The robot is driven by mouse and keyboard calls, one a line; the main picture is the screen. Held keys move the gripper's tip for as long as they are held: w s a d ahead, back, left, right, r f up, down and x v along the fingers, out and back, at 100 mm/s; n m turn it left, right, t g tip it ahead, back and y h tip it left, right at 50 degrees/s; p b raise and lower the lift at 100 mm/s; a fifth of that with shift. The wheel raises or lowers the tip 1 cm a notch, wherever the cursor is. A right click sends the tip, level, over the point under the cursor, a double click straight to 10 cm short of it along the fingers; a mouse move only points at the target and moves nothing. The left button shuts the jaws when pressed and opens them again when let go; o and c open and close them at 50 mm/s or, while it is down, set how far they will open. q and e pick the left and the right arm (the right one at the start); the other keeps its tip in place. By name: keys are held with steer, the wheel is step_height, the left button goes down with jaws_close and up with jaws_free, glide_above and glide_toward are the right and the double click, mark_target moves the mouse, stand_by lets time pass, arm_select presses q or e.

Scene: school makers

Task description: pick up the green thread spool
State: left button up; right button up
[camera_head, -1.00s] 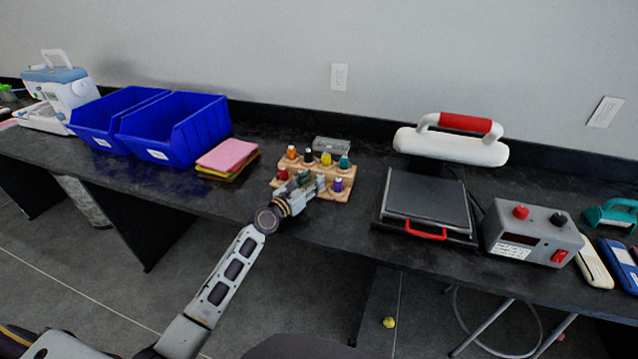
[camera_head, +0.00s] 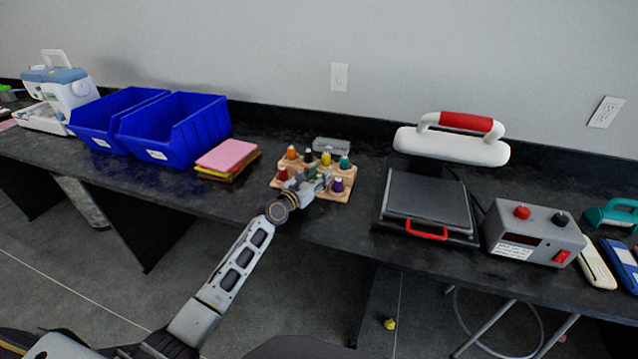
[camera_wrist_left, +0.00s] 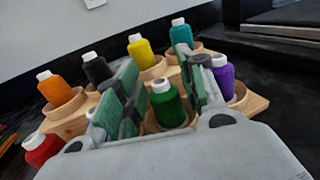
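The green thread spool (camera_wrist_left: 167,107) stands upright in a wooden rack (camera_wrist_left: 256,103), with its white top showing in the left wrist view. My left gripper (camera_wrist_left: 163,98) is open, with one finger on each side of the green spool. A gap shows on the spool's left; the right finger is very close, and I cannot tell if it touches. In the head view my left gripper (camera_head: 312,181) is over the front of the rack (camera_head: 337,194) and hides the green spool. My right gripper is not in view.
Orange (camera_wrist_left: 57,91), black (camera_wrist_left: 97,70), yellow (camera_wrist_left: 146,59), teal (camera_wrist_left: 182,36), red (camera_wrist_left: 42,149) and purple (camera_wrist_left: 222,78) spools surround the green one closely. Blue bins (camera_head: 177,130) and pink sheets (camera_head: 226,154) lie left; a heat press (camera_head: 428,197) stands right.

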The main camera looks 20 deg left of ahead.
mark_target(319, 174)
arm_select(q)
steer(key=shift+c, duration=1)
steer(key=c, duration=0.5)
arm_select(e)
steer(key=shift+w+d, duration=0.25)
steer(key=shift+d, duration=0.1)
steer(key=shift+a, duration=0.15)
arm_select(q)
steer(key=shift+r, duration=0.45)
steer(key=shift+r+p, duration=0.65)
steer(key=shift+r, duration=0.35)
steer(key=shift+r+p, duration=1.65)
steer(key=shift+r, duration=1.95)
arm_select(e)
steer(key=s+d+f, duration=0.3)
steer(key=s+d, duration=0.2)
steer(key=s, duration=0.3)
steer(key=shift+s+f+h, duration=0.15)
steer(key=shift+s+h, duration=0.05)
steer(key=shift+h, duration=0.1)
